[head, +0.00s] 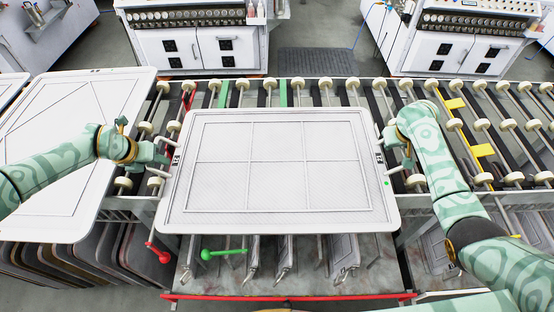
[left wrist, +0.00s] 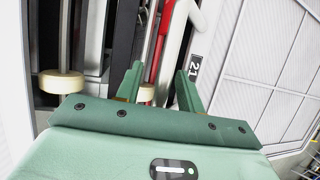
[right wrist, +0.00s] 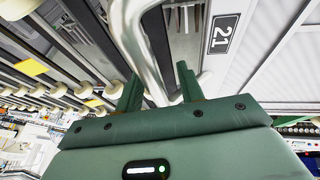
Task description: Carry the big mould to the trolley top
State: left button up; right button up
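The big mould (head: 281,215) is a white, flat, framed panel with a ribbed grid, marked 21. It lies level at the front of the roller conveyor, its near edge overhanging. A pale bar handle stands at each short side. My left gripper (head: 163,153) is at the left handle (left wrist: 178,35); its fingers (left wrist: 160,88) stand apart with the handle running down between them. My right gripper (head: 396,142) is at the right handle (right wrist: 130,25); its fingers (right wrist: 158,90) stand apart around the bar, with gaps visible. I cannot tell which surface is the trolley top.
Another large white panel (head: 70,200) lies at the left, with several slabs (head: 100,255) upright below it. The roller conveyor (head: 340,90) runs behind and to the right. A red-edged shelf (head: 290,297) is below the mould. White cabinets (head: 210,45) stand at the back.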

pick_arm(q)
grip_shut()
pick_arm(e)
grip_shut()
jog(key=shift+d, duration=0.1)
dwell(1.1)
